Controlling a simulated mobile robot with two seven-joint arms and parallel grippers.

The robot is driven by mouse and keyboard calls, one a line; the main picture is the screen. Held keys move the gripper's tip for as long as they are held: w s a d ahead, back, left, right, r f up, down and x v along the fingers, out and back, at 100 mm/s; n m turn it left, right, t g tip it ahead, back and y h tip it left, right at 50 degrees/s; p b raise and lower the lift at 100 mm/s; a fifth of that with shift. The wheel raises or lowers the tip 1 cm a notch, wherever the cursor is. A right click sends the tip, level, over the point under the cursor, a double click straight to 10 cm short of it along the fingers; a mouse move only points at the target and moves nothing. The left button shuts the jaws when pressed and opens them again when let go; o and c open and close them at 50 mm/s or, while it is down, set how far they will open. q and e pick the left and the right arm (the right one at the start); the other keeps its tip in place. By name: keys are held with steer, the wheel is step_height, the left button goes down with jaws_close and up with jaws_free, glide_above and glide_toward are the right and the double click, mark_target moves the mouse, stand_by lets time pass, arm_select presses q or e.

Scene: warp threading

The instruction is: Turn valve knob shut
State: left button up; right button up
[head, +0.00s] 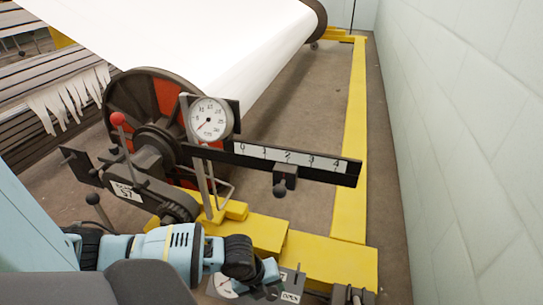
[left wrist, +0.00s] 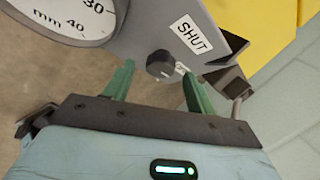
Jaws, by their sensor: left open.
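The valve knob (left wrist: 160,65) is small, round and dark, and sits on a grey plate (left wrist: 140,35) below a white SHUT label (left wrist: 191,34) in the left wrist view. My left gripper (left wrist: 158,71) is open, with one green finger on each side of the knob. I cannot tell whether either finger touches it. In the head view my left gripper (head: 268,272) is low in the picture, over the plate, where an OPEN label (head: 291,297) shows. The knob cannot be made out there. My right gripper is not in view.
A gauge (left wrist: 68,15) is beside the knob. A dark block (left wrist: 229,82) is at the plate's right. Behind stand a dial (head: 209,119), a number scale (head: 290,158), a red-tipped lever (head: 117,119) and a yellow frame (head: 325,262). Floor is clear beyond the scale.

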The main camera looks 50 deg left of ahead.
arm_select(q)
steer(key=shift+b+x, duration=0.3)
steer(key=shift+x, duration=0.6)
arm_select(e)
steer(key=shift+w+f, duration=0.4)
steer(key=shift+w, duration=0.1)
arm_select(q)
steer(key=shift+c, duration=0.2)
steer(key=c, duration=0.9)
steer(key=shift+c, duration=0.2)
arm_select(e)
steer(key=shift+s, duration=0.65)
